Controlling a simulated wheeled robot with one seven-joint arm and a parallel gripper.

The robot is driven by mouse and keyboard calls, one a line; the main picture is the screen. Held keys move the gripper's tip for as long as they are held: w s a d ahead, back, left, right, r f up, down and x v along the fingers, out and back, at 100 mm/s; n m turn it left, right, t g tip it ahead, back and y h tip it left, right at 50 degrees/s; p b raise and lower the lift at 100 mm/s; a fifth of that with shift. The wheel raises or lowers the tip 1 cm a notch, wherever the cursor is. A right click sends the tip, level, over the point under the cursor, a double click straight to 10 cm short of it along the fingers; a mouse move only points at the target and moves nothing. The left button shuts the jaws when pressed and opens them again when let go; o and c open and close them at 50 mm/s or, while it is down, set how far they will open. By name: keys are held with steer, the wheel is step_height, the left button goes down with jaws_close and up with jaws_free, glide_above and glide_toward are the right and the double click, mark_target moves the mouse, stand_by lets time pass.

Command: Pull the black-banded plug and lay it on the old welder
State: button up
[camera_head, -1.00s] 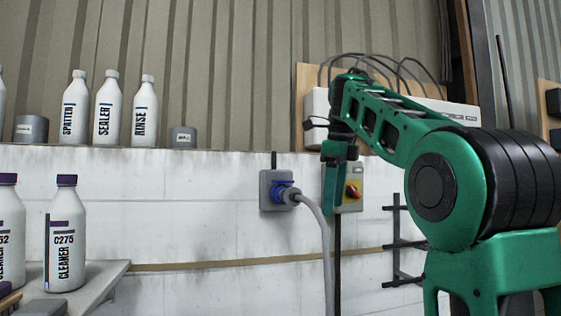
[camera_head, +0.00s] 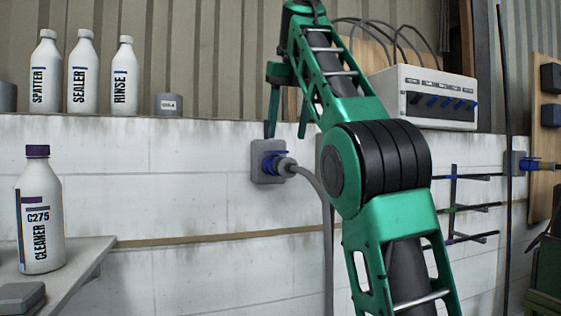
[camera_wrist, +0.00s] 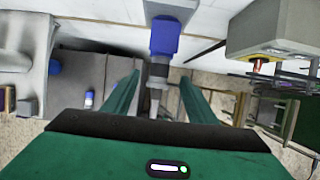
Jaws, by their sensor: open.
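A grey plug (camera_head: 287,167) with a grey cable sits in a wall socket (camera_head: 258,172) with a blue collar. In the wrist view the plug (camera_wrist: 158,78) shows a dark band behind the blue collar (camera_wrist: 165,38). My gripper (camera_head: 288,128) is open and points down, just above the plug in the head view. In the wrist view its fingers (camera_wrist: 160,85) appear on either side of the plug, with gaps. A second plug (camera_head: 540,165), yellowish, is in a socket at the far right; its banding is unclear. I cannot identify the old welder with certainty.
A white box with blue plugs (camera_head: 430,98) stands on the ledge behind my arm. Black hooks (camera_head: 470,207) project from the wall at right. White bottles (camera_head: 80,75) line the ledge at left. A cleaner bottle (camera_head: 40,220) stands on a shelf.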

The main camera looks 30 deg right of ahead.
mark_target(288, 160)
steer(key=shift+x, duration=4.85)
steer(key=shift+d, duration=0.15)
jaws_close()
steer(key=shift+s+a, duration=0.25)
steer(key=shift+s, duration=0.2)
steer(key=shift+s+a+r, duration=0.1)
steer(key=shift+s+a, duration=0.1)
steer(key=shift+s, duration=0.55)
steer(key=shift+s+a+r, duration=0.1)
steer(key=shift+s+a, duration=0.15)
steer(key=shift+s, duration=0.65)
